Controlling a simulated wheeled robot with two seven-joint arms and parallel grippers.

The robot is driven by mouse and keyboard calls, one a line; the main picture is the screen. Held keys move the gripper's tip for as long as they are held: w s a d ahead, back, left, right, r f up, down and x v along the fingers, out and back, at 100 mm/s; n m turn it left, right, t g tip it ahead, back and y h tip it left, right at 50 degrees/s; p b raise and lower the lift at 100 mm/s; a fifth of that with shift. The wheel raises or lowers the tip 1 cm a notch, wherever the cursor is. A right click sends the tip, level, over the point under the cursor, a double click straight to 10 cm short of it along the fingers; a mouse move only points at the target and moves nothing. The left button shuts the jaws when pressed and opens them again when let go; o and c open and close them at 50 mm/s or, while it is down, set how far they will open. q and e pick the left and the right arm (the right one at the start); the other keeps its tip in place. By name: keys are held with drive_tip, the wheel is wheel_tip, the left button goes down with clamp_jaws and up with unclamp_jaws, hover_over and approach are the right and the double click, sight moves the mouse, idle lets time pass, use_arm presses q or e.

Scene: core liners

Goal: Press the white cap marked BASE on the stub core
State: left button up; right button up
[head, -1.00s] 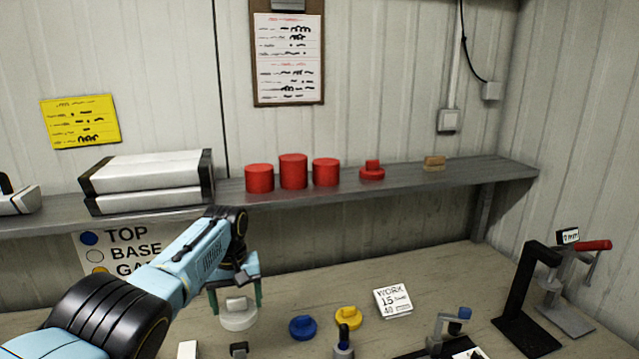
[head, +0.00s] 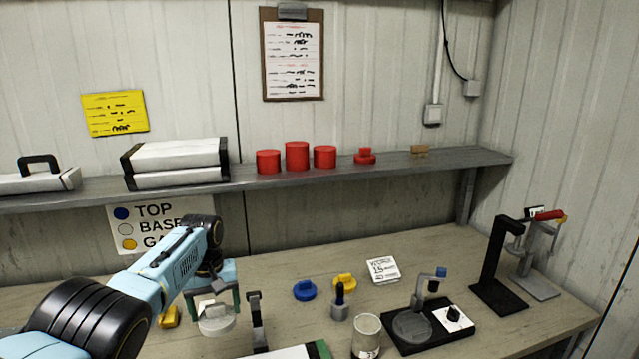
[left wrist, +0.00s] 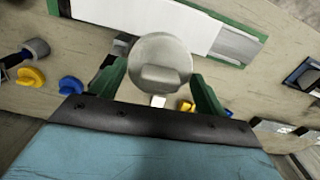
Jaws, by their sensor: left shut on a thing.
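A white round cap (head: 217,318) with a raised grip bar is held in my left gripper (head: 212,304), whose green fingers are shut on it. In the left wrist view the white cap (left wrist: 160,64) sits between the green fingers (left wrist: 160,88), its bar facing the camera. The gripper is above the bench at the left. A pale long tray or liner with a green end (head: 318,349) shows at the bottom of the head view; in the left wrist view it is the white piece with green edges (left wrist: 190,22). I cannot tell which end is the stub core. My right gripper is not in view.
A blue cap (head: 304,291) and a yellow cap (head: 345,281) lie on the bench. A dark-handled tool (head: 340,302), a glass (head: 366,336) and a black-based instrument (head: 425,325) stand to the right. A black upright (head: 256,318) is close beside the held cap. Red cylinders (head: 297,157) stand on the shelf.

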use_arm(q)
drive_tip(key=s+a+f+n, duration=0.1)
drive_tip(key=s+a, duration=0.2)
drive_tip(key=a, duration=0.7)
drive_tip(key=s+a+f+n, duration=0.1)
drive_tip(key=s+a, duration=0.2)
drive_tip(key=a, duration=0.7)
drive_tip(key=s+a+r, duration=0.4)
drive_tip(key=s+a, duration=0.2)
drive_tip(key=a, duration=0.6)
drive_tip(key=s+d+r+m, duration=0.2)
drive_tip(key=s+d, duration=0.1)
drive_tip(key=d, duration=0.9)
drive_tip(key=s+d+r+m, duration=0.2)
drive_tip(key=s+d, duration=0.1)
drive_tip(key=d, duration=0.8)
drive_tip(key=s+d+r+m, duration=0.2)
drive_tip(key=s+d, duration=0.1)
drive_tip(key=d, duration=0.9)
wheel_tip(320, 180, down, 22)
drive_tip(key=b, duration=2.2)
drive_tip(key=shift+s+f, duration=0.2)
drive_tip(key=shift+f, duration=0.05)
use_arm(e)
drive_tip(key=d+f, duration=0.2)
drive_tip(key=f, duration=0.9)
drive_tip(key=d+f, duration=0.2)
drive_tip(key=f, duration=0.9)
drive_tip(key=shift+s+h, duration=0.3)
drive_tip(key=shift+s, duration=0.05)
